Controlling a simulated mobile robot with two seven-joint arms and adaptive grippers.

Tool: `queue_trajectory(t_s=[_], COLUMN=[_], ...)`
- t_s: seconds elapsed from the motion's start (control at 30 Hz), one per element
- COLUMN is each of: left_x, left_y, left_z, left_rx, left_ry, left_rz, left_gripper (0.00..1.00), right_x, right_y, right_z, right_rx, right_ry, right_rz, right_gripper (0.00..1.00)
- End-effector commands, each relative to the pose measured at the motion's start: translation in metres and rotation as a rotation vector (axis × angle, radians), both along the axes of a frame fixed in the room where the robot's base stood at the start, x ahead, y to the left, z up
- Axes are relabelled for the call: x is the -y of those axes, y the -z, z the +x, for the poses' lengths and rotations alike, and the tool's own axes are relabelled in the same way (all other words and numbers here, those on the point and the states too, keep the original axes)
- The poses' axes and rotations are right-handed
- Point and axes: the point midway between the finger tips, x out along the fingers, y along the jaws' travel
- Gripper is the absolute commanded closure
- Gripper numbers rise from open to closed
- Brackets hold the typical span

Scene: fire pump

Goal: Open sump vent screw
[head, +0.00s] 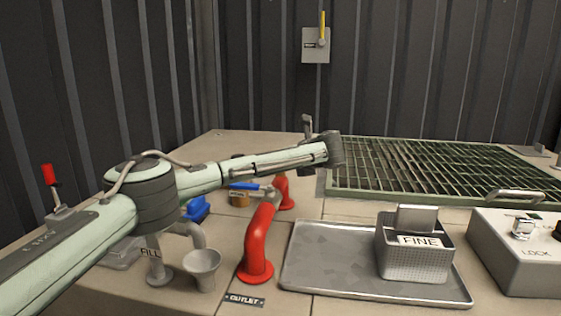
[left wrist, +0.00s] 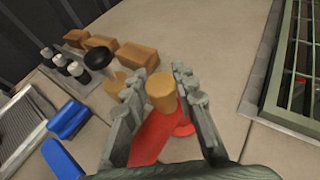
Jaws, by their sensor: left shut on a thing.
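In the left wrist view, a brass-coloured cylinder (left wrist: 161,88) stands at the top of a red pipe (left wrist: 154,135). My left gripper (left wrist: 158,84) has its two grey fingers on either side of this cylinder and is shut on it. No label on it can be read, so I cannot confirm that it is the sump vent screw. In the head view, my left arm reaches across to the right, and its forearm hides the fingers and the cylinder. A short red pipe (head: 284,193) shows below the forearm. My right gripper is not in view.
A larger red outlet pipe (head: 257,245) and a grey funnel (head: 202,266) stand in front. A metal tray (head: 330,262) holds a basket marked FINE (head: 415,262). A control box (head: 520,255) is at the right, a green grating (head: 430,168) behind. Tan blocks (left wrist: 137,55) lie beyond the gripper.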

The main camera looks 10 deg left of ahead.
Motion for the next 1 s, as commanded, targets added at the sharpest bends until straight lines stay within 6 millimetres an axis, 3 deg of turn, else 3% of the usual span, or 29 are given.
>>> queue_trajectory(t_s=[0.23, 0.27, 0.43, 0.77, 1.0], left_x=[-0.001, -0.001, -0.001, 0.002, 0.024], left_y=[0.000, 0.000, 0.000, -0.001, -0.016], left_z=[0.000, 0.000, 0.000, -0.002, -0.028], left_rx=[0.000, 0.000, 0.000, 0.000, 0.001], left_ry=[-0.001, -0.001, -0.001, 0.002, 0.006], left_rz=[0.002, 0.002, 0.002, 0.000, -0.001], left_gripper=[1.00, 0.71, 0.51, 0.51, 0.51], right_x=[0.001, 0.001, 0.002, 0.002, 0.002], right_y=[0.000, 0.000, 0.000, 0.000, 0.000], right_z=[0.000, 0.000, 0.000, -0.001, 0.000], right_rx=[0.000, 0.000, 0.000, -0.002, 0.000], right_ry=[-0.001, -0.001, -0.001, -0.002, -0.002], right_rz=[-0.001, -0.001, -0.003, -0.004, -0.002], right_gripper=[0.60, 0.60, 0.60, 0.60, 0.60])
